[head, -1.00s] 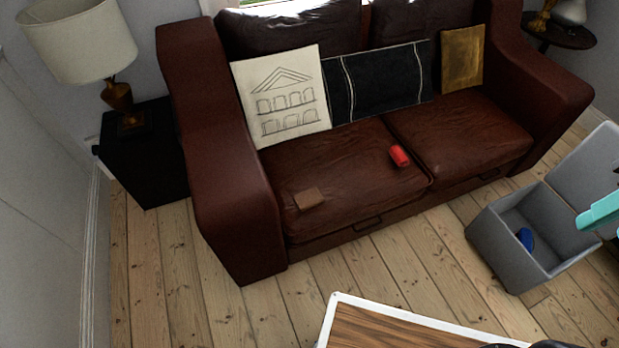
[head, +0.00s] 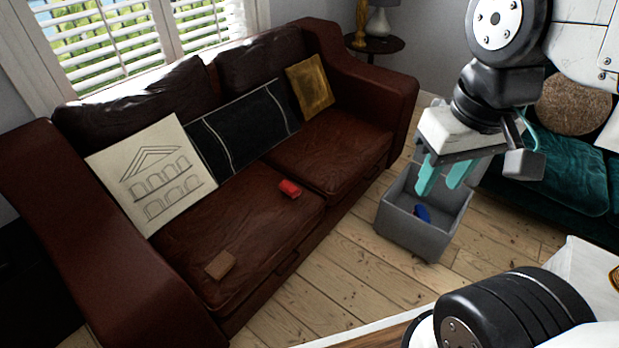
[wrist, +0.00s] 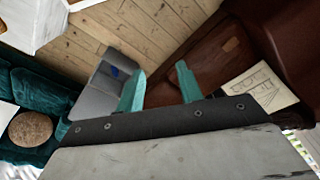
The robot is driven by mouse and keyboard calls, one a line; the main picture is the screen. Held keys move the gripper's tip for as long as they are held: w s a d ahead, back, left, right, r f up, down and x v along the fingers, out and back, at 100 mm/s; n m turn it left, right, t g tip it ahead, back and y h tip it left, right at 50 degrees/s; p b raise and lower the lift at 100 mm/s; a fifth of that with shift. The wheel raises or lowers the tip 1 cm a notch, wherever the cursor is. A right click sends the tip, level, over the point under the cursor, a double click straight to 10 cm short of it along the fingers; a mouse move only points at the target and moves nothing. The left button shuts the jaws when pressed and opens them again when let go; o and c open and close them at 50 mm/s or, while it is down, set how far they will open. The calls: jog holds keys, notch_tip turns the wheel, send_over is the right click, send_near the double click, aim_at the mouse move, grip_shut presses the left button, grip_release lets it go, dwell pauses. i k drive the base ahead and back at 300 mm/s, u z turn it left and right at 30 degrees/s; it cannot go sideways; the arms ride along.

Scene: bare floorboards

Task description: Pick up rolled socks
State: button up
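A small red roll-shaped thing (head: 290,189) lies on the seat of the brown leather sofa, near the gap between the cushions; it may be the rolled socks, but I cannot tell for sure. A blue thing (head: 422,213) lies inside the open grey box and also shows in the wrist view (wrist: 114,71); its kind is unclear. My gripper (head: 441,184) is open and empty, with teal fingers. In the head view it hangs in front of the grey box, to the right of the red thing. In the wrist view my gripper (wrist: 161,70) has clear space between its fingers.
The grey box (head: 405,232) stands on the floorboards right of the sofa (head: 342,167). A small brown block (head: 220,265) and several cushions are on the sofa. A teal sofa (head: 560,172) is at the right. A white-edged wooden table (head: 375,332) is at the bottom.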

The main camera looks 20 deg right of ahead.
aim_at(288, 188)
jog(key=z, duration=0.05)
jog(key=i, duration=0.85)
jog(key=u, duration=0.25)
jog(key=k, duration=0.5)
jog(key=u, duration=0.55)
jog(key=i, duration=0.75)
jog(key=z, duration=0.75)
